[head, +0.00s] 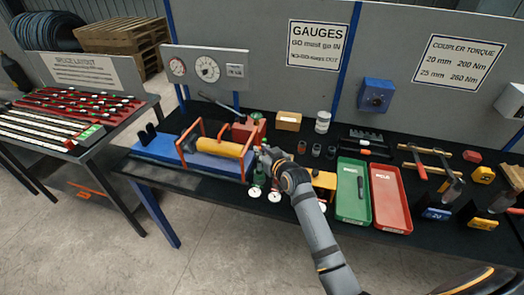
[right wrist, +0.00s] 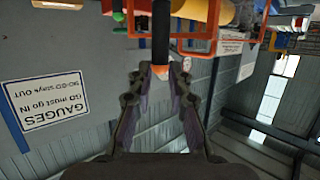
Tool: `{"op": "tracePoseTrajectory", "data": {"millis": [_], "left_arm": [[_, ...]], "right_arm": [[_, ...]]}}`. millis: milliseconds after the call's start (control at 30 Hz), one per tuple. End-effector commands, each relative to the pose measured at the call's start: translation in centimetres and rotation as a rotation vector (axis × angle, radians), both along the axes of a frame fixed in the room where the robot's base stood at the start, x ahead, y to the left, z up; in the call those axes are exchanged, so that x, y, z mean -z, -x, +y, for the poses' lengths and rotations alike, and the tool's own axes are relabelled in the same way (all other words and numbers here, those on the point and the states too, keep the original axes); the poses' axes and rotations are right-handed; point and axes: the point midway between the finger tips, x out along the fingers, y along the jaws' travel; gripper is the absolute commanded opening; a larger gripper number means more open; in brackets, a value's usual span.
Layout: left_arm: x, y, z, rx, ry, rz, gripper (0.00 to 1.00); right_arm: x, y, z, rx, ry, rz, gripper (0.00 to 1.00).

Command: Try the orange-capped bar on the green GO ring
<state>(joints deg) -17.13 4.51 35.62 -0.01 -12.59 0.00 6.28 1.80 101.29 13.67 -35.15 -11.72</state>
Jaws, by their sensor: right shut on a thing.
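My right gripper (head: 266,158) is over the table's front, at the right end of the orange frame with the yellow cylinder. In the right wrist view, my right gripper (right wrist: 160,76) is shut on a dark bar with an orange end, the orange-capped bar (right wrist: 161,35). The orange cap sits between the fingertips and the dark shaft runs away from them. I cannot make out the bar in the head view. Small green fittings with white dials (head: 256,184) are just below the gripper; I cannot tell whether one is the GO ring. My left gripper is not in view.
The orange frame with the yellow cylinder (head: 218,146) stands on a blue base (head: 155,150). A green tray (head: 347,205) and a red tray (head: 391,205) lie to the right of my arm. A rack of red bars (head: 60,115) is at left.

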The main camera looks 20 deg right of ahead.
Motion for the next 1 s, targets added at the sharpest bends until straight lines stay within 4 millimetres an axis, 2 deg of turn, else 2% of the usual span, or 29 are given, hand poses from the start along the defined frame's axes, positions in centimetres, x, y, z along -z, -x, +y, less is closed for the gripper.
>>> {"op": "tracePoseTrajectory", "data": {"millis": [1000], "left_arm": [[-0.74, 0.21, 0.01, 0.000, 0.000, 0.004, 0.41]], "right_arm": [[-0.11, 0.01, 0.01, 0.000, 0.000, -0.003, 0.00]]}}
